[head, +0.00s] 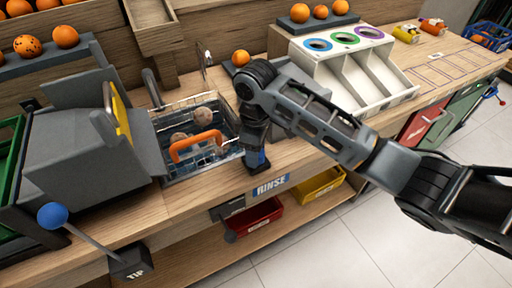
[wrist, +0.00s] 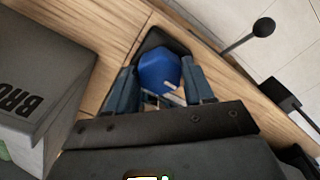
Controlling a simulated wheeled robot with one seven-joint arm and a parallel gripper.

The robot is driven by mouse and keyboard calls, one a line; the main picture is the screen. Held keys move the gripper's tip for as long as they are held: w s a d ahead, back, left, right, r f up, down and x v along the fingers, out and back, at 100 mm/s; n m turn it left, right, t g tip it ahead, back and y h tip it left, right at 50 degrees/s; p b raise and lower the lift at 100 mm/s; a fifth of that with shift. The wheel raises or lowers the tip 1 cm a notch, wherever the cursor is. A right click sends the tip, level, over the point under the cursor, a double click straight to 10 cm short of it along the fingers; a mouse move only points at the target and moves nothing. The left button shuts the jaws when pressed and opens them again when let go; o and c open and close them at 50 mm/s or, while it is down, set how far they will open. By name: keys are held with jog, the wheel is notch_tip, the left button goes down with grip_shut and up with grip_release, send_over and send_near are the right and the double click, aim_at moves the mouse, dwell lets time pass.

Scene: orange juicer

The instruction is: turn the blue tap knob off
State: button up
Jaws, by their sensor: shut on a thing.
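The blue tap knob (wrist: 160,70) sits on a dark plate on the wooden counter, between the two fingers of my gripper (wrist: 158,82) in the wrist view. My gripper is shut on it, a finger on each side. In the head view my gripper (head: 257,160) points down at the counter's front edge, right of the sink, and a little of the blue knob (head: 262,158) may show there, mostly hidden. The grey tap (head: 152,86) stands behind the sink. I cannot tell whether water runs.
A wire basket with an orange handle (head: 196,144) sits in the water-filled sink, close left of my gripper. A white sorting chute (head: 345,72) stands to the right. A RINSE label (head: 271,187) marks the counter front. A black-balled lever (wrist: 262,27) sticks out below the edge.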

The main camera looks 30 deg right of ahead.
dwell(0.4)
jog(key=o, duration=1)
jog(key=shift+o, duration=0.2)
jog(key=shift+r+b, duration=0.3)
jog(key=shift+r, duration=3.65)
